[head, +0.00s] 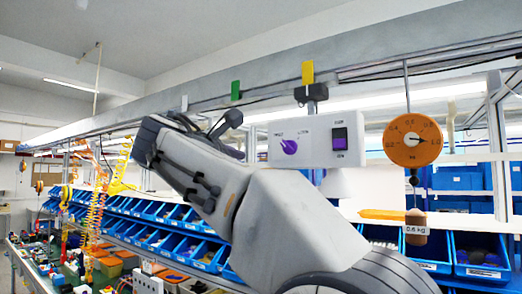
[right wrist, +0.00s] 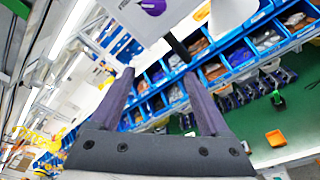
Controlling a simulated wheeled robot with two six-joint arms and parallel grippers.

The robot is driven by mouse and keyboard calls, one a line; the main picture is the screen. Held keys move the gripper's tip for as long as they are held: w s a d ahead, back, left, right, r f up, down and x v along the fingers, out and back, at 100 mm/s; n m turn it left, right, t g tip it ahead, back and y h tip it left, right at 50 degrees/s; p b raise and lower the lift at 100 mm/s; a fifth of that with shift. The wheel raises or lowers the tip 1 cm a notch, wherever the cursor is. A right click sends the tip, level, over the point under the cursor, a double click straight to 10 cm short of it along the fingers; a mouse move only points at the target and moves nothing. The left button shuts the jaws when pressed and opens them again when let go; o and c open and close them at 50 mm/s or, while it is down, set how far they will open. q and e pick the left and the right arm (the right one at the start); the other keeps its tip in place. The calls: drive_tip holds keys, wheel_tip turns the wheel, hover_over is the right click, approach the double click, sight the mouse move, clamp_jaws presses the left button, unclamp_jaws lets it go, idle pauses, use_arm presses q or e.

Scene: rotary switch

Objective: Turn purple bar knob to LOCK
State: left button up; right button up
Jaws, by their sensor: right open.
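The purple bar knob (head: 289,147) is on the front of a white box (head: 313,152), left of a black rocker switch (head: 339,138). Small labels sit above the knob, too small to read. The bar looks tilted toward the upper left, but its exact setting is hard to tell. My right gripper (head: 228,135) is left of the box, apart from the knob. In the right wrist view its two fingers (right wrist: 158,75) are spread with nothing between them, and the knob (right wrist: 152,6) shows beyond the fingertips at the top edge. My left gripper is not in view.
An orange round dial scale (head: 412,140) hangs right of the box, with a labelled weight (head: 416,228) below. A white cone-shaped piece (head: 341,184) is under the box. Blue bins (head: 180,243) line shelves behind. Yellow and green tabs stand on the rail above.

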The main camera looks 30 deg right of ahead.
drive_tip(key=m+g+h, duration=0.1)
drive_tip(key=h, duration=0.1)
approach(286, 147)
drive_tip(key=p+x, duration=0.2)
drive_tip(key=x, duration=0.2)
drive_tip(key=p+x, duration=0.2)
drive_tip(key=x, duration=0.2)
drive_tip(key=shift+r, duration=0.2)
drive_tip(key=shift+w+d+f, duration=0.1)
drive_tip(key=shift+w+d, duration=0.2)
drive_tip(key=shift+d, duration=0.25)
clamp_jaws()
